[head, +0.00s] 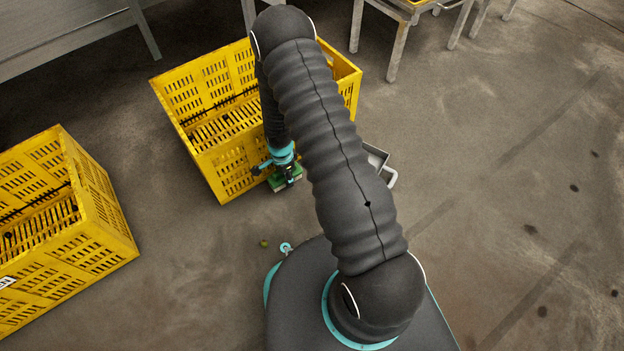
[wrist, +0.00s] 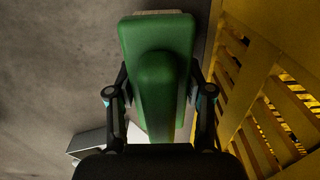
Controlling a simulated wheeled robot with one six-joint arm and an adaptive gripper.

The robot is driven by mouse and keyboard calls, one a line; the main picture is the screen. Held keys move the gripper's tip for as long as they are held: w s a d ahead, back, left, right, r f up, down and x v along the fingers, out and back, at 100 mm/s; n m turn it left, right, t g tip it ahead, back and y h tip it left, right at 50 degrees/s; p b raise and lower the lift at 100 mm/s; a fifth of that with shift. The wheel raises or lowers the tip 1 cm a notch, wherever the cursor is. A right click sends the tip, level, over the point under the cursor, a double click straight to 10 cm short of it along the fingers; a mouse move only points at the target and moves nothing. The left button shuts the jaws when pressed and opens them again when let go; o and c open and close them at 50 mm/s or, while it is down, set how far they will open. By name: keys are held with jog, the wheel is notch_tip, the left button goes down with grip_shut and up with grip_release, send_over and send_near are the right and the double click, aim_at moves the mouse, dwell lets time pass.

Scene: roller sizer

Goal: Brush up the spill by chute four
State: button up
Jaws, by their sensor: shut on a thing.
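My gripper (head: 283,168) hangs low beside the near side of the middle yellow crate. It is shut on a green brush (head: 287,184). In the wrist view the green brush (wrist: 157,45) lies between my two fingers, with a pale edge at its far end. A grey metal dustpan (head: 376,155) with a pale handle stands on the floor right of the crate, partly hidden by my arm. A pale grey metal shape, perhaps the dustpan (wrist: 92,140), shows at the lower left of the wrist view. A small olive-green round thing (head: 264,243) lies on the floor near my base.
The middle yellow crate (head: 222,172) is close to my gripper, and its slatted wall (wrist: 262,90) fills the wrist view's right. Another yellow crate (head: 105,225) stands at left. Metal legs (head: 398,50) stand behind. The concrete floor at right is open, with several dark spots.

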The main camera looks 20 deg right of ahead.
jog(key=shift+r+p, duration=1.5)
jog(key=shift+r, duration=1.5)
jog(key=shift+r, duration=0.1)
